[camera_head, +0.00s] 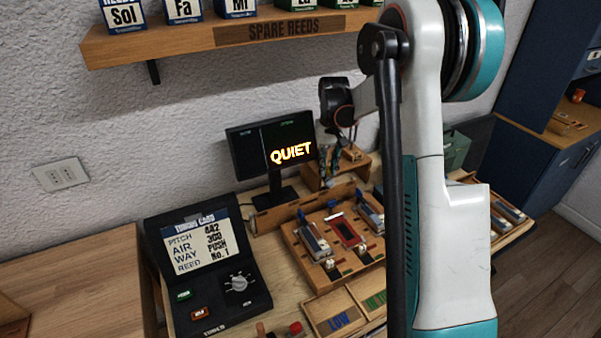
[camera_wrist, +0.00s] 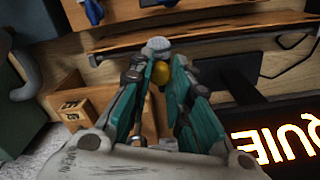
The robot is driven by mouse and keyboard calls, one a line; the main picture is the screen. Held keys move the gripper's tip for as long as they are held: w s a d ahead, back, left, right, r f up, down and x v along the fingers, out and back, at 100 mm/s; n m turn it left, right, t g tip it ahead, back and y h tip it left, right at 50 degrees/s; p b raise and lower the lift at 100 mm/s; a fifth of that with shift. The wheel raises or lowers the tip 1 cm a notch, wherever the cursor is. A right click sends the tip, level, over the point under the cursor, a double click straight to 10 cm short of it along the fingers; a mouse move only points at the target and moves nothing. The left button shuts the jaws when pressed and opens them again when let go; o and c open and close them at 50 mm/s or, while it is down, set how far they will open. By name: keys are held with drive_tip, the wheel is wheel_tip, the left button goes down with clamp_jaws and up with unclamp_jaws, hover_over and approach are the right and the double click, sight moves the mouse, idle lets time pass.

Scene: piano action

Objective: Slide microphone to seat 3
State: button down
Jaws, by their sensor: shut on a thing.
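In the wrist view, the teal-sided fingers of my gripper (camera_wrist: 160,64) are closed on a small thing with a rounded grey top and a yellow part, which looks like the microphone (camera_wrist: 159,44). It sits close to the edge of a wooden board. In the head view, my gripper (camera_head: 331,168) points down beside the monitor, over a small wooden stand (camera_head: 318,182). The microphone cannot be made out there. No seat 3 label is readable; a wooden block (camera_wrist: 73,108) with small pale marks shows at the left of the wrist view.
The monitor (camera_head: 273,146) reading QUIET stands close left of my gripper. In front lies a wooden tray (camera_head: 296,250) with reed parts. A black control panel (camera_head: 207,270) stands at the left. The spare reeds shelf (camera_head: 205,37) overhangs the wall. Bare wood lies far left.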

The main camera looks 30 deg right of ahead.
drive_tip(key=d, duration=0.8)
drive_tip(key=shift+d, duration=0.2)
drive_tip(key=c, duration=1.5)
unclamp_jaws()
drive_tip(key=shift+d, duration=0.1)
drive_tip(key=shift+o, duration=0.2)
drive_tip(key=shift+d, duration=0.1)
wheel_tip(320, 180, up, 8)
drive_tip(key=shift+f, duration=0.2)
